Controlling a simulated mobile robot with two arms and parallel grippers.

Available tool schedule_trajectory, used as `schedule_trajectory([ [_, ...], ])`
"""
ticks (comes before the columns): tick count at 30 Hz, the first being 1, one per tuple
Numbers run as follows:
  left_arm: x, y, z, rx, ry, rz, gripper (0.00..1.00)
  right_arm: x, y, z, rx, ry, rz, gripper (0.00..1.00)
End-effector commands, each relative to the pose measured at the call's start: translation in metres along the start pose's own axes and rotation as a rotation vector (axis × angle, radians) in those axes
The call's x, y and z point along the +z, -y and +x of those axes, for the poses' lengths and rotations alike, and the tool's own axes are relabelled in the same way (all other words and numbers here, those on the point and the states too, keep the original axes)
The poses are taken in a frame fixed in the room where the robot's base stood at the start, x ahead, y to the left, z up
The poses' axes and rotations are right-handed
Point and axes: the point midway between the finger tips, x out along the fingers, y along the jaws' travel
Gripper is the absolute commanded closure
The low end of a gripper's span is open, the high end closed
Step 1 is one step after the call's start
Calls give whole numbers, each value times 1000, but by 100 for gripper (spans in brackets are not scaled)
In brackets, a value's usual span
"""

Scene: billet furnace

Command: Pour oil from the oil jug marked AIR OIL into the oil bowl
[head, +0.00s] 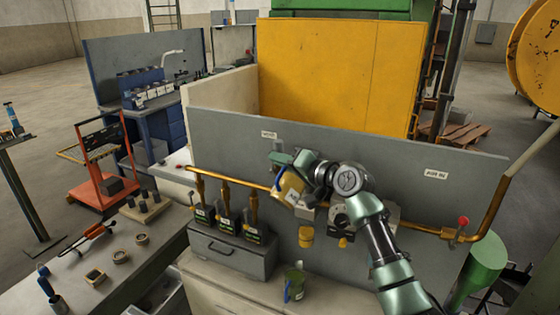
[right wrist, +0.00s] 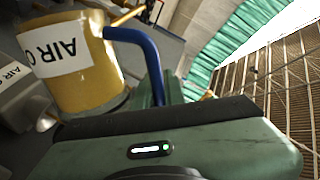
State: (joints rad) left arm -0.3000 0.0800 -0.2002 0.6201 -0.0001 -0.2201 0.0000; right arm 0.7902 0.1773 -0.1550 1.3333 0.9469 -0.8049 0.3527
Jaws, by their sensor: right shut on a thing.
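The yellow oil jug (head: 290,188) is held off the counter, tilted, in front of the grey panel. In the right wrist view, the jug (right wrist: 72,65) shows a white label reading AIR O and a blue handle. My right gripper (head: 293,163) is shut on this handle. A small yellow bowl (head: 306,236), which may be the oil bowl, hangs on the panel just below and right of the jug. Its inside is hidden, and I see no oil stream. My left gripper is out of view.
A green jug with a blue handle (head: 295,284) stands on the counter below. A copper pipe (head: 235,181) runs along the grey panel (head: 410,185), with a red-knobbed valve (head: 462,224) at right.

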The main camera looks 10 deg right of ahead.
Motion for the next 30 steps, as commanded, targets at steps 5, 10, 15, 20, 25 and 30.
schedule_trajectory([
  [5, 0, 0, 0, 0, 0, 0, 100, -1, 1, 0, -2, -2, -1, 100],
  [10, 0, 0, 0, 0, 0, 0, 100, -2, 2, 0, -2, -2, 4, 100],
  [15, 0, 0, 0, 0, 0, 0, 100, -4, 2, 0, -2, 2, 22, 100],
  [20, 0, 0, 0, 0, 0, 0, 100, -7, 3, 0, -3, 7, 49, 100],
  [25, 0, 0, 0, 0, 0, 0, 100, -11, 4, -1, -3, 10, 73, 100],
  [30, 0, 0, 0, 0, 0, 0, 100, -11, 4, -1, -3, 12, 81, 100],
])
